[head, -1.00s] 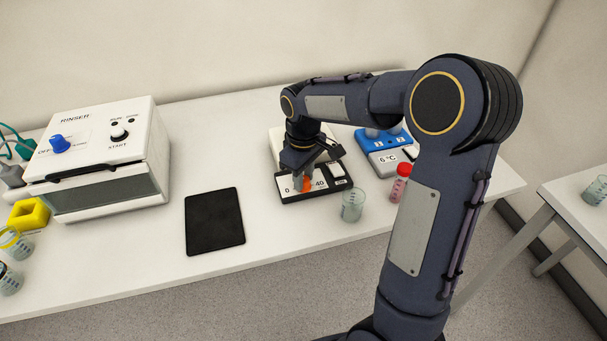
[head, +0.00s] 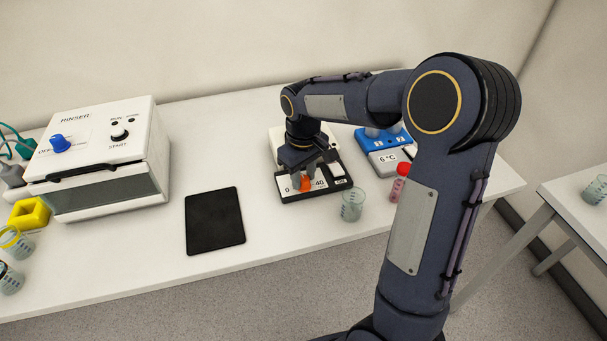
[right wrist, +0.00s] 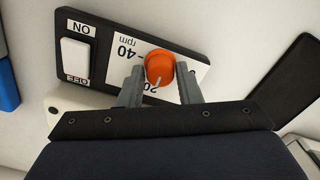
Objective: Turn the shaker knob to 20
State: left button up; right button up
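The shaker (head: 290,198) is a black-fronted device with a white panel marked 0 and 40, near the middle of the table. Its orange knob (head: 306,184) sits under my right gripper (head: 305,177), which points down at it. In the right wrist view the knob (right wrist: 160,66) fits snugly between the two grey fingers of my right gripper (right wrist: 161,72), one on each side. A white pointer line on the knob faces the bottom of that view, near the partly hidden "20" label. A white ON switch (right wrist: 75,53) is beside the panel. My left gripper is out of view.
A beaker (head: 352,205) stands just right of the shaker. A red-capped bottle (head: 398,185) and a blue-grey 6 °C device (head: 385,150) are further right. A black mat (head: 214,221) lies left, then the white rinser (head: 100,150).

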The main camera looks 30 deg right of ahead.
aim_at(304, 179)
jog(key=o, duration=0.3)
notch_tip(304, 179, up, 8)
jog(key=shift+f, duration=0.15)
dwell(0.3)
dwell(0.4)
jog(key=shift+s, duration=0.15)
jog(key=s+a+m+t+y, duration=0.1)
jog(key=s+a+t, duration=0.1)
jog(key=s, duration=0.5)
jog(key=s+a+f+m+t+y, duration=0.1)
jog(key=s+a, duration=0.2)
jog(key=s, duration=0.4)
jog(key=s+a+m+t+y, duration=0.1)
jog(key=s+a+m+t, duration=0.1)
jog(key=s, duration=0.6)
jog(key=shift+a+f+t+y, duration=0.15)
jog(key=shift+f+t+y, duration=0.15)
jog(key=shift+f+y, duration=0.1)
